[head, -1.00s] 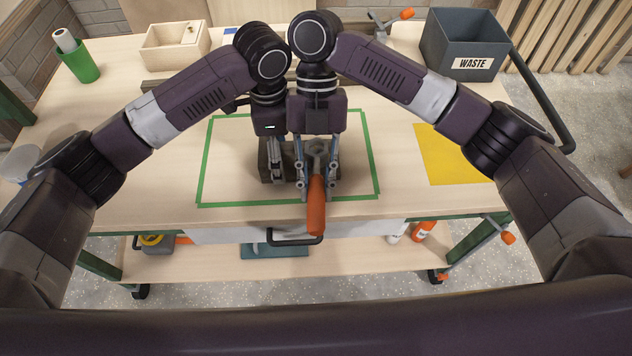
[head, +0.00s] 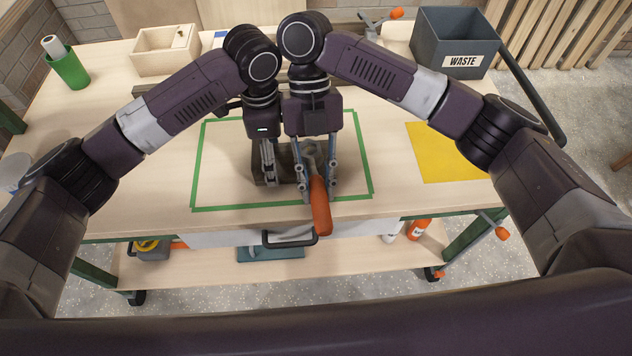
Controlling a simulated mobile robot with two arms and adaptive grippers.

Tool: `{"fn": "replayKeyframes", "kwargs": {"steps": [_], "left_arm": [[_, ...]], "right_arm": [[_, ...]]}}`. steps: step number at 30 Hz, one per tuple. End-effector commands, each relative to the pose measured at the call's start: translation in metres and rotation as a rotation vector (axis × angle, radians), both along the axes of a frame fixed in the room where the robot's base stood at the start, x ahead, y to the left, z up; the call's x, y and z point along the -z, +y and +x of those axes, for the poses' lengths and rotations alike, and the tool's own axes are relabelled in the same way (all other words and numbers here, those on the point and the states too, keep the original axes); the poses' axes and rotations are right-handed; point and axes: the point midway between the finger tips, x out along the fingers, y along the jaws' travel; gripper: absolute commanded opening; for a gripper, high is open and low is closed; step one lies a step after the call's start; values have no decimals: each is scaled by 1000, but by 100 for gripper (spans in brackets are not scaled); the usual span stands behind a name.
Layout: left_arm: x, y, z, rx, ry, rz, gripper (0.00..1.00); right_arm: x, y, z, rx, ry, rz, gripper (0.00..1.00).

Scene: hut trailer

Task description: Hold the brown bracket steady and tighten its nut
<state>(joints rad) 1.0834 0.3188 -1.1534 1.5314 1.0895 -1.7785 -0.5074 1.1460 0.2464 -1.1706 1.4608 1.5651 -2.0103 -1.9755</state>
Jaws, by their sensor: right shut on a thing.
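The brown bracket (head: 288,176) sits inside the green outline on the bench, partly hidden by my grippers. My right gripper (head: 316,193) is shut on a tool with an orange handle (head: 320,206), probably a wrench. Its grey head lies over the bracket, and its handle points toward me, tilted to the right. The nut cannot be made out under the tool and fingers. My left gripper (head: 269,180) is at the left part of the bracket, fingers pointing down. Its fingers look close together, but whether they grip the bracket cannot be told.
A yellow sheet (head: 447,153) lies right of the outline. A grey waste bin (head: 455,42), a wooden box (head: 166,50) and a green cup (head: 69,69) stand at the back. A drawer handle (head: 290,240) juts from the bench front. My wrists are very close together.

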Motion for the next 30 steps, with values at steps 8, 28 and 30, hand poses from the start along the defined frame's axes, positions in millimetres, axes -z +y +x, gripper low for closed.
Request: {"fn": "replayKeyframes", "kwargs": {"steps": [8, 28, 30], "left_arm": [[-1, 0, 0, 0, -1, -1, 31], [-1, 0, 0, 0, -1, -1, 31], [-1, 0, 0, 0, -1, -1, 31]], "right_arm": [[-1, 0, 0, 0, 0, 1, 0], [11, 0, 0, 0, 0, 1, 0], [13, 0, 0, 0, 1, 1, 0]]}}
